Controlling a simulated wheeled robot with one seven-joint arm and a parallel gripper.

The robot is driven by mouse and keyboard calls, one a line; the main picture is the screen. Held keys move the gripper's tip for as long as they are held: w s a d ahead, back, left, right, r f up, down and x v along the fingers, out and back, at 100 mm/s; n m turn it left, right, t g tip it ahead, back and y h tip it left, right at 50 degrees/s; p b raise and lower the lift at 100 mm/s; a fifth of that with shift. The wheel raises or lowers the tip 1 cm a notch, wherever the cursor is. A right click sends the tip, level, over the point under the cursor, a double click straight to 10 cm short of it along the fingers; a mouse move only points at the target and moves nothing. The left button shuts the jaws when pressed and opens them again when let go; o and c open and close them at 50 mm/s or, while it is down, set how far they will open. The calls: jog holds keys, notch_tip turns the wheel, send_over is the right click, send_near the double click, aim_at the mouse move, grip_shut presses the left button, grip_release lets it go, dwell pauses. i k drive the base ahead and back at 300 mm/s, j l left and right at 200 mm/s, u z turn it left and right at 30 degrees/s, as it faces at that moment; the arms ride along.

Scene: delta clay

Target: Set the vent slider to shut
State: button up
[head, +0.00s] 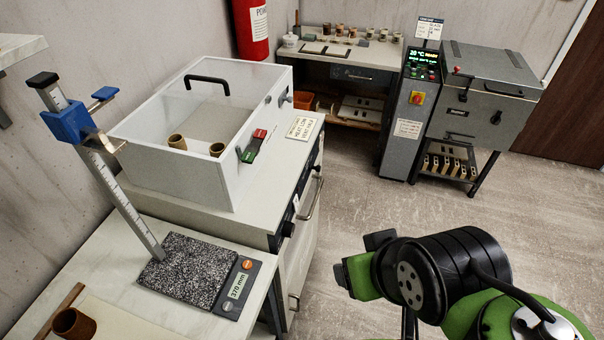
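A white box with a clear lid (225,90) and a black handle stands on the cabinet at the left. Its right-hand face carries a green and red control (253,146) with dark parts, and small grey fittings (284,98) farther back. I cannot tell which of these is the vent slider, or read its setting. A card (300,127) beside the box has printed lines too small to read surely. Part of my green and black arm shows at the lower right, apart from the box. My gripper's fingers do not show.
A height gauge with a speckled base (187,272) stands on the near left table, with a brown clay cup (74,324). Two cups sit inside the box. A grey kiln (484,95) and control post (408,125) stand at the back right. The floor (380,205) between is clear.

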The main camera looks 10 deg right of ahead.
aim_at(318, 168)
jog(key=i+l+u, duration=0.1)
jog(key=l+u, duration=0.15)
jog(key=u, duration=0.2)
jog(key=l+u, duration=0.25)
jog(key=u, duration=0.2)
jog(key=i+l+u, duration=0.1)
jog(key=l+u, duration=0.15)
jog(key=u, duration=0.2)
